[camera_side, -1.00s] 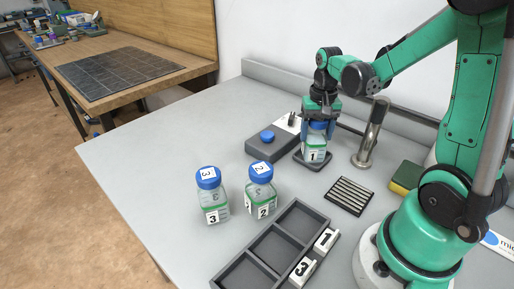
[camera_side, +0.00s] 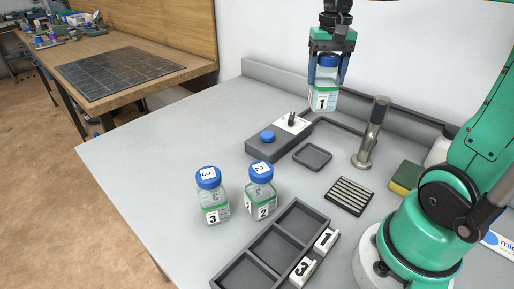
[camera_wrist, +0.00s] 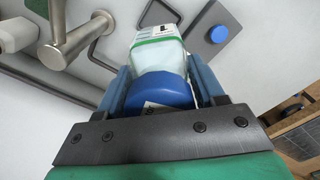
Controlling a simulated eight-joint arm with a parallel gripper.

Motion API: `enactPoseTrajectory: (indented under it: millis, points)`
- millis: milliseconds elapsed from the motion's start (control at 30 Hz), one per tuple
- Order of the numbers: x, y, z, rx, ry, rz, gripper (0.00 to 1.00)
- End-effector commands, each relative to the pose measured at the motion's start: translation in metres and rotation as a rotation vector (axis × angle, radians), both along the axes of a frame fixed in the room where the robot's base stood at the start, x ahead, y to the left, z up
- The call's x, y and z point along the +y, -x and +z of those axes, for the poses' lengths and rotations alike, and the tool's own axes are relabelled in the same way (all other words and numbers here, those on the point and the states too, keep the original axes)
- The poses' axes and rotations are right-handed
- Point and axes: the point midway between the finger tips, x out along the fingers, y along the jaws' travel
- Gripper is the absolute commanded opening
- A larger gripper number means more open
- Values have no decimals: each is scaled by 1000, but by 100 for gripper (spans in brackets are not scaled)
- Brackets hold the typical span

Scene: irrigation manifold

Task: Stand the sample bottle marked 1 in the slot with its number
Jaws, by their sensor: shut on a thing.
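The sample bottle marked 1 (camera_side: 324,88) is clear with a blue cap and a white and green label. My gripper (camera_side: 327,72) is shut on it near the cap and holds it upright, well above the table. The wrist view shows the blue cap (camera_wrist: 160,92) between my fingers. The slot tray (camera_side: 277,243) is dark grey with several square compartments, and those in view look empty. A number plate 1 (camera_side: 326,241) stands beside the far compartment and a plate 3 (camera_side: 302,271) beside a nearer one. Part of the tray is cut off below.
Bottles marked 3 (camera_side: 212,198) and 2 (camera_side: 261,192) stand left of the tray. A grey box with a blue button (camera_side: 267,137), an empty square pad (camera_side: 312,156), a metal post (camera_side: 371,135), a striped grate (camera_side: 349,196) and a sponge (camera_side: 405,178) stand behind.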

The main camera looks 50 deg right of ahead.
Motion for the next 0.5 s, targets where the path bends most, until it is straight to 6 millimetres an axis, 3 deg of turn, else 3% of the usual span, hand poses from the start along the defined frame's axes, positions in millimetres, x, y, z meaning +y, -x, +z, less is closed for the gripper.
enactPoseTrajectory:
  millis: [200, 367, 500]
  points:
    - [0, 0, 40, 0, 0, 0, 1]
    - [1, 0, 56, 0, 0, 2, 1]
    - [21, 1, 64, 0, 0, 64, 1]
